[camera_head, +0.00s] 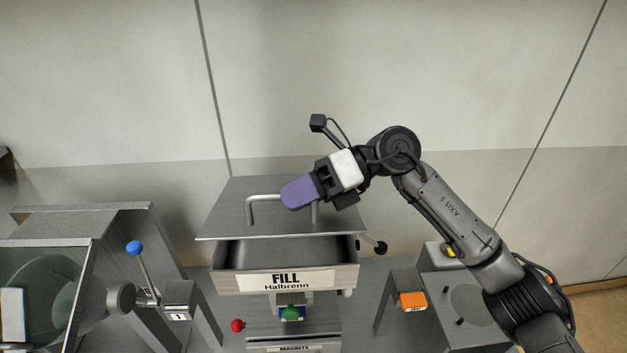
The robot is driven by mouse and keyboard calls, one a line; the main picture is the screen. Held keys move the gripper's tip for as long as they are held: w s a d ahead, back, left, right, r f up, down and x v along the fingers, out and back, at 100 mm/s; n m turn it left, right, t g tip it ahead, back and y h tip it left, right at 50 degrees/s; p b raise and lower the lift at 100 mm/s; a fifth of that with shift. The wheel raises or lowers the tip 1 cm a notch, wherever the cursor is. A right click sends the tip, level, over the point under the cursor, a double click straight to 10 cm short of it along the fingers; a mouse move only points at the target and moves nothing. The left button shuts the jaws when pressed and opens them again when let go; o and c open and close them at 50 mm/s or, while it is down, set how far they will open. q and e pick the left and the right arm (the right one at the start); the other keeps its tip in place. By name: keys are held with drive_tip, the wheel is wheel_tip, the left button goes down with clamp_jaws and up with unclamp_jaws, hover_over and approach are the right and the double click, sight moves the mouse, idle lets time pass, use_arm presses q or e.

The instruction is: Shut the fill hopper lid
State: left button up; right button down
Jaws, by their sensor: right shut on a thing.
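The fill hopper (229,283) stands at the centre with a white "FILL Halbrenn" label on its front. Its grey lid (225,220) sits raised above the box, and the dark inside shows through a gap below the lid's front edge. A pale bent-bar handle (250,209) stands on the lid. My right gripper (300,192), with a purple finger, is shut on the handle at its right part, which the finger partly hides. My left gripper is not in view.
A blue-knobbed lever (135,248) and a glass-fronted unit (40,290) stand at the left. A red knob (237,325) and a green button (291,312) sit below the hopper. An orange block (412,300) is at the right. A wall closes off the back.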

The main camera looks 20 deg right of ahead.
sight(312, 225)
drive_tip(key=shift+n+t+h, duration=0.3)
drive_tip(key=shift+n, duration=0.6)
drive_tip(key=f+b, duration=0.1)
drive_tip(key=s+f+b, duration=0.2)
drive_tip(key=f, duration=0.1)
drive_tip(key=shift+a, duration=0.15)
drive_tip(key=shift+s+f+t+b, duration=0.15)
drive_tip(key=shift+f+t+b, duration=0.15)
drive_tip(key=shift+f+b, duration=0.4)
drive_tip(key=shift+a, duration=0.1)
drive_tip(key=c, duration=1.5)
unclamp_jaws()
drive_tip(key=o, duration=0.3)
drive_tip(key=shift+s+f, duration=0.15)
drive_tip(key=shift+o, duration=0.2)
